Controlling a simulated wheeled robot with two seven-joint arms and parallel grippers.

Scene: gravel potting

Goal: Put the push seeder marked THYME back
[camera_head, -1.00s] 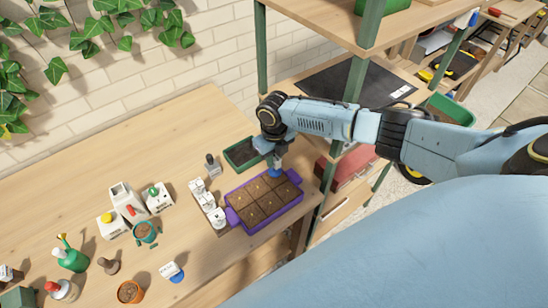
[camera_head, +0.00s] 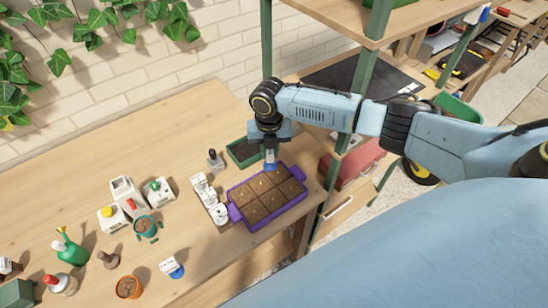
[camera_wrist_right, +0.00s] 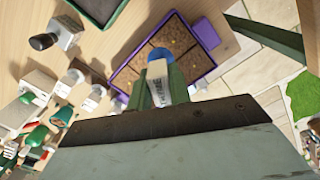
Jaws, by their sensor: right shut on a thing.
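My right gripper (camera_head: 270,150) is shut on a push seeder, its fingers on both sides of the white body. In the right wrist view the seeder (camera_wrist_right: 157,84) shows a label that seems to read THYME, with a blue end (camera_wrist_right: 160,54) beyond it. In the head view its blue end (camera_head: 270,167) hangs over the back edge of the purple seed tray (camera_head: 236,213). The tray's soil cells carry small pale specks. A row of white labelled pieces (camera_head: 209,199) stands left of the tray. My left gripper is not in view.
A dark green tray (camera_head: 243,153) lies behind the purple one. A black-knobbed tool (camera_head: 214,160) stands left of it. A blue-based labelled piece (camera_head: 172,268), pots and bottles occupy the left and front. A green shelf post (camera_head: 332,180) stands at the right.

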